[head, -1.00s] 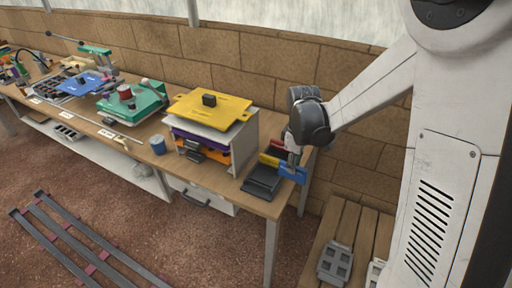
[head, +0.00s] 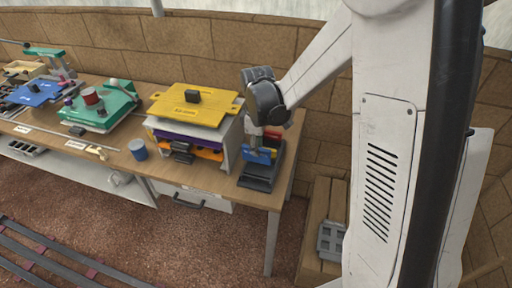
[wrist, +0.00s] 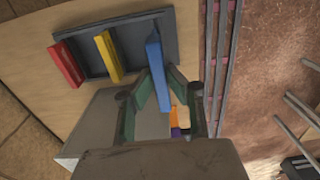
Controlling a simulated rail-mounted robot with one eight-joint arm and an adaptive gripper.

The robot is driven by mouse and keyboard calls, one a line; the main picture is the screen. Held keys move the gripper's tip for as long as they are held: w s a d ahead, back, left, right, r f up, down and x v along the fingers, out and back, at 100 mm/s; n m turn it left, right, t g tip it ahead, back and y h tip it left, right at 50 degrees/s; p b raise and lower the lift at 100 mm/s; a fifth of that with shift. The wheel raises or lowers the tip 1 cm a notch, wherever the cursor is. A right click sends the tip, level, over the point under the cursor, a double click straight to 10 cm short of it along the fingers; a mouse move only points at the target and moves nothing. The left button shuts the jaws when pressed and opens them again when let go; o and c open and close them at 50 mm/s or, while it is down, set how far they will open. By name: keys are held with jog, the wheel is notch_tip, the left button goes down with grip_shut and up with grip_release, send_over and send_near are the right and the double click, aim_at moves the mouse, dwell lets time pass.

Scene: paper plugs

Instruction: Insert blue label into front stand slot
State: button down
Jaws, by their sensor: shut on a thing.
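The blue label (wrist: 157,72) is held between the fingers of my gripper (wrist: 160,88), which is shut on it. In the head view the blue label (head: 257,156) stands just above or at the front part of the dark stand (head: 262,176). In the wrist view its far end overlaps the right, front end of the stand (wrist: 128,43). I cannot tell whether its lower edge is inside the slot. A yellow label (wrist: 108,56) and a red label (wrist: 66,64) stand upright in the stand, farther back.
A grey shelf unit (head: 235,140) with a yellow plate (head: 195,105) on top stands close left of the stand. A blue cup (head: 138,149) is farther left. The table's right edge is close to the stand.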

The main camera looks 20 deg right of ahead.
aim_at(257, 160)
jog(key=shift+f+b, duration=2.65)
jog(key=shift+f, duration=0.3)
jog(key=shift+f+b, duration=2)
jog(key=shift+b, duration=0.15)
jog(key=c, duration=1.6)
grip_release()
jog(key=shift+c, duration=0.2)
jog(key=shift+r, duration=0.2)
jog(key=shift+r+p, duration=1.65)
jog(key=shift+r, duration=1)
